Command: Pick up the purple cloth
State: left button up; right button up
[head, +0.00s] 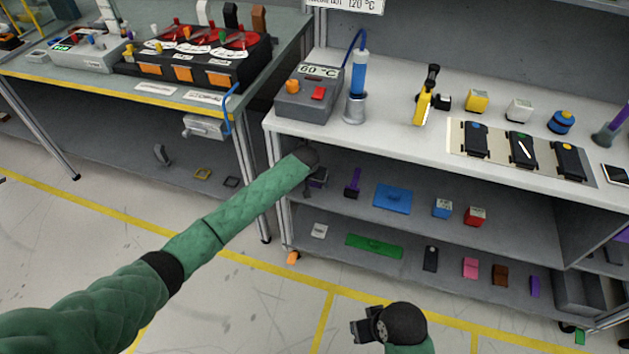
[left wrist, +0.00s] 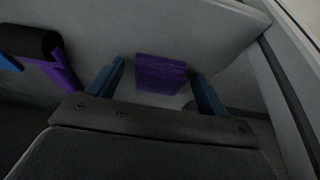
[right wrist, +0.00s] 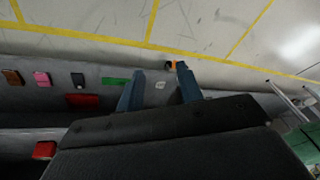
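The purple cloth (left wrist: 160,73) is a folded block on a grey shelf, framed between the two blue fingers of my left gripper (left wrist: 158,70) in the left wrist view. The fingers are open, with gaps on both sides of it; I cannot tell how deep they reach around it. In the head view, my left arm reaches to the upper shelf under the counter.
A purple-handled tool (head: 352,182) and a blue mat (head: 393,197) lie right of my left gripper. The counter edge (head: 400,153) is above and a shelf post (head: 281,200) is to the left. The lower shelf holds a green item (head: 374,246) and several small objects.

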pick_arm(q)
jog(key=c, duration=0.9)
